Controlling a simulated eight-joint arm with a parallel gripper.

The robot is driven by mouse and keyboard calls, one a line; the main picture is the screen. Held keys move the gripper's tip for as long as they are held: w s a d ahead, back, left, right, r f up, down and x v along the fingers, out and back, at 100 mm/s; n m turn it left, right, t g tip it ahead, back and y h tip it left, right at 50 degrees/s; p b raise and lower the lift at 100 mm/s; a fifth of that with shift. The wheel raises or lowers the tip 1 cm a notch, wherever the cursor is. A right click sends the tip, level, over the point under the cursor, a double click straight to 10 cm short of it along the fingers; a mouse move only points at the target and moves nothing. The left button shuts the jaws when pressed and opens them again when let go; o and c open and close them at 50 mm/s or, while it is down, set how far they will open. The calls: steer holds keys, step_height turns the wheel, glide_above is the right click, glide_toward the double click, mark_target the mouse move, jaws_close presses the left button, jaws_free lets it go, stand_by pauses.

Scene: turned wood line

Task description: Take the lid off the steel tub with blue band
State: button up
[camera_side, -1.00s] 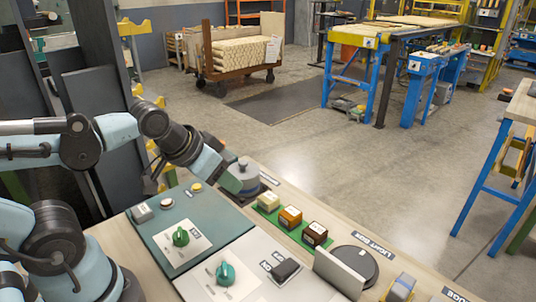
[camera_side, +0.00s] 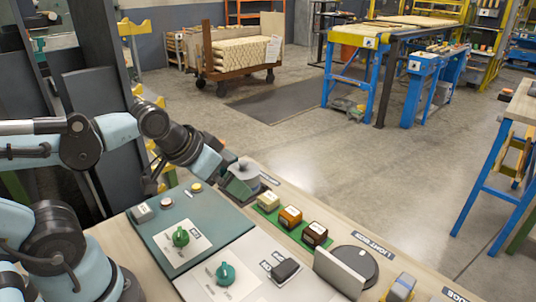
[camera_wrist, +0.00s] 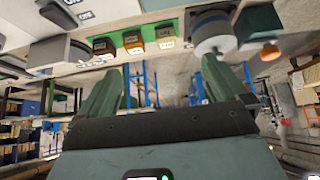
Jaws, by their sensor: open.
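The steel tub (camera_side: 248,191) stands at the far end of the bench in the side view, partly hidden by my gripper. Its grey lid (camera_side: 243,171) is on top, with a small knob showing. In the wrist view the tub (camera_wrist: 212,23) is at the top right, just beyond one green finger. My gripper (camera_wrist: 162,72) is open, its two green fingers wide apart with nothing gripped between them. In the side view my gripper (camera_side: 237,178) is at the tub; whether a finger touches it I cannot tell.
Cream, orange and dark brown blocks (camera_side: 290,217) sit on a green strip beside the tub. A green panel with a knob (camera_side: 181,237), a grey panel with another knob (camera_side: 225,273), an upright plate (camera_side: 339,272) and a round dark disc (camera_side: 358,262) occupy the bench.

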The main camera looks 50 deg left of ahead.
steer(key=w+a+r+m+g, duration=0.4)
steer(key=w+a+r, duration=0.1)
steer(key=w, duration=0.2)
steer(key=m+g, duration=0.3)
steer(key=m, duration=0.2)
glide_above(243, 161)
steer(key=f, duration=0.1)
step_height(243, 161, down, 6)
steer(key=shift+w+r, duration=0.15)
steer(key=shift+f, duration=3.1)
steer(key=c, duration=0.7)
